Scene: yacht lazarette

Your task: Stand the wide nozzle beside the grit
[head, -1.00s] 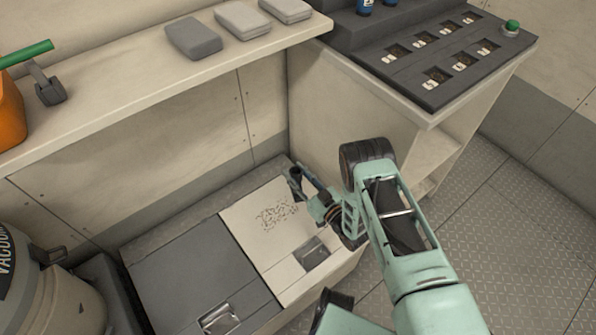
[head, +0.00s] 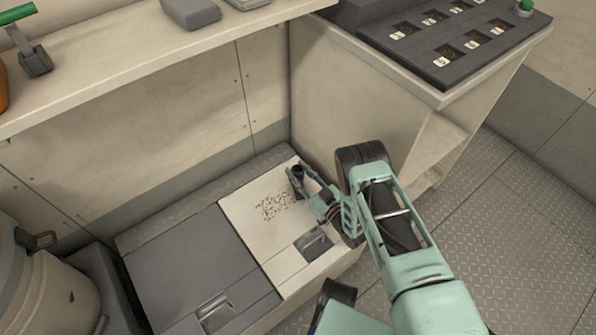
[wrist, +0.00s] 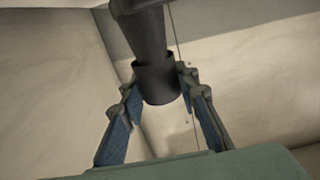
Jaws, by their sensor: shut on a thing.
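The wide nozzle (wrist: 154,72) is a dark grey tube with a wider collar, between the blue-padded fingers of my gripper (wrist: 160,88) in the wrist view. My gripper is shut on it. In the head view the nozzle (head: 296,174) is small and partly hidden by my gripper (head: 305,185). It is over the pale hatch panel (head: 245,216), just right of the grit (head: 275,206), a patch of dark specks. I cannot tell whether its lower end touches the panel.
A dark grey panel (head: 190,265) with a latch (head: 216,312) lies left of the pale one. Another latch (head: 313,243) is at the pale panel's front. A cabinet (head: 370,110) stands behind my arm. A shelf (head: 150,70) runs above, and a vacuum drum (head: 45,290) stands at left.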

